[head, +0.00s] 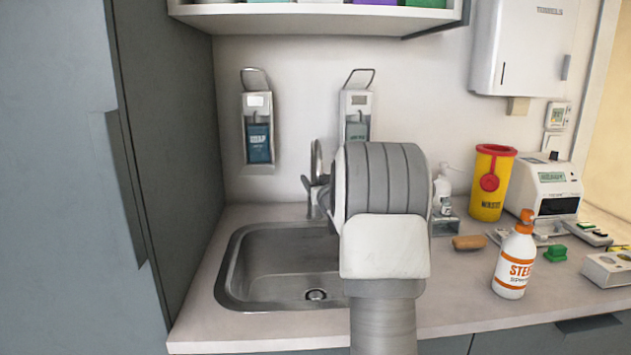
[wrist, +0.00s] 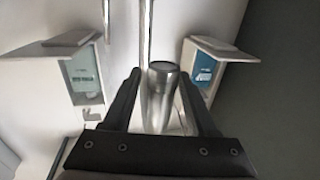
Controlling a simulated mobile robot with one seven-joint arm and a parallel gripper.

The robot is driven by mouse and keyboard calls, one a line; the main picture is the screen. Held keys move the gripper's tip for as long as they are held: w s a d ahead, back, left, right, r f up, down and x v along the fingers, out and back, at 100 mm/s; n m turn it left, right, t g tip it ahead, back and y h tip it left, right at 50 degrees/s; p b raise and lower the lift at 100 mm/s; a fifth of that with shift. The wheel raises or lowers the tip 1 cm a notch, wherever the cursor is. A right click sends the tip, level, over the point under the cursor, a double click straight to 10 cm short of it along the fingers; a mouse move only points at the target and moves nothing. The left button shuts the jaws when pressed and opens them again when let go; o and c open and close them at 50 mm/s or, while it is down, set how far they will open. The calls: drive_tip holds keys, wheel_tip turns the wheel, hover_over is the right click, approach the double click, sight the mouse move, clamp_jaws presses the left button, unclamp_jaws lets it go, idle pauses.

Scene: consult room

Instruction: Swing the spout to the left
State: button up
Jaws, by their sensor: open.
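The tap stands at the back of the sink (head: 238,262). In the head view only a chrome part of the tap (head: 316,162) shows, left of my arm; the rest is hidden behind my forearm. In the wrist view the tap's thin upright chrome tube (wrist: 147,40) and a thicker metal cylinder (wrist: 162,82) stand in front of the wall. My gripper (wrist: 160,88) is open, with its two dark fingers on either side of the metal cylinder. I cannot tell whether a finger touches it. In the head view my gripper is mostly hidden by my own arm.
Two wall dispensers (head: 258,130) (head: 356,112) hang behind the sink. A tall grey cabinet (head: 165,150) bounds the left side. Right of my arm stand a pump bottle (head: 443,190), a yellow waste bin (head: 490,190) and a spray bottle (head: 515,262). The sink basin is empty.

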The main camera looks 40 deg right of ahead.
clamp_jaws()
idle(1.4)
